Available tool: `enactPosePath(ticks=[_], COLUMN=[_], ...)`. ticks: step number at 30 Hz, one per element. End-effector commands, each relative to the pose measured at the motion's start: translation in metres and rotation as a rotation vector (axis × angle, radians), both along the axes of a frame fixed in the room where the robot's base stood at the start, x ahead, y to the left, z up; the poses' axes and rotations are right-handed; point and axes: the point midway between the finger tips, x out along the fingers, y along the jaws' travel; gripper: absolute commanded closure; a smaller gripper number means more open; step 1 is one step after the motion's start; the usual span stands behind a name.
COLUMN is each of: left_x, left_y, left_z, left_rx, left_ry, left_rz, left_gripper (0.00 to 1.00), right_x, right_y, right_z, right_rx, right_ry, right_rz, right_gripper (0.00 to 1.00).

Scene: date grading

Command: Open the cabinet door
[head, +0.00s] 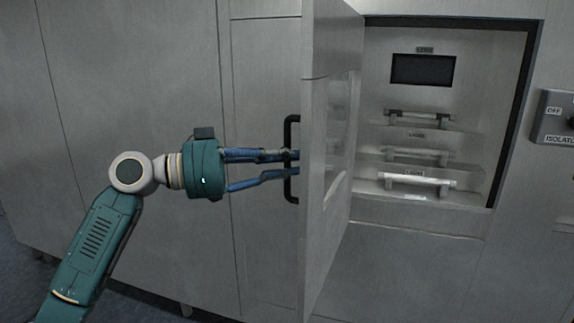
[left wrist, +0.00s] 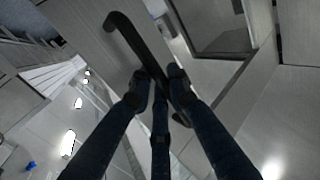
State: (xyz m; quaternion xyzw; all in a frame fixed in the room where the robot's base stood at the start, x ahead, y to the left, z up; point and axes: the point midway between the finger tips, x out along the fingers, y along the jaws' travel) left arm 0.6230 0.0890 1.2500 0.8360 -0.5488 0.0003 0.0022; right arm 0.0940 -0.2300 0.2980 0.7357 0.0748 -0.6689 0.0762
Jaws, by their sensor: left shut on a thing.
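The cabinet door (head: 320,130) stands swung open, its panel jutting out toward me to the left of the cabinet opening. Its black bar handle (head: 290,128) is on the door's left face. My left gripper (head: 292,164) reaches in from the left, its blue fingers at the handle. In the left wrist view the dark handle (left wrist: 132,36) runs between the fingers of the left gripper (left wrist: 162,88), which is shut on it. My right gripper is in neither view.
Inside the opening are a dark screen (head: 423,69) and several drawers with bar handles, the lowest handle (head: 417,181) being bright. A grey isolator switch box (head: 553,117) is on the wall at right. Plain metal panels (head: 130,90) stand behind my left arm.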

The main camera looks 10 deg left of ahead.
Motion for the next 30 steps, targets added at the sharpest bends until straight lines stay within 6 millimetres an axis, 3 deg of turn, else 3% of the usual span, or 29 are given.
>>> enactPosePath(ticks=[10, 11, 13, 23, 30], left_x=[-0.001, -0.001, -0.001, -0.001, -0.013], left_y=[-0.001, -0.001, -0.001, 0.002, 0.033], left_z=[-0.004, -0.004, -0.003, -0.002, -0.003], left_rx=[0.007, 0.007, 0.006, 0.004, 0.005], left_ry=[0.007, 0.007, 0.006, 0.003, 0.004], left_rz=[-0.007, -0.007, -0.006, -0.002, 0.002], left_gripper=[1.0, 0.79, 0.67, 0.67, 0.67], right_x=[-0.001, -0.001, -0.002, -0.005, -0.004], right_y=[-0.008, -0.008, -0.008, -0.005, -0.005], right_z=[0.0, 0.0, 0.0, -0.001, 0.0], right_rx=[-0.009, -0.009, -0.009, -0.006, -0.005], right_ry=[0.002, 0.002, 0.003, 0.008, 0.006], right_rz=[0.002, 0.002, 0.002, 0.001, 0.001], right_gripper=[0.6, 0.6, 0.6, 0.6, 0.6])
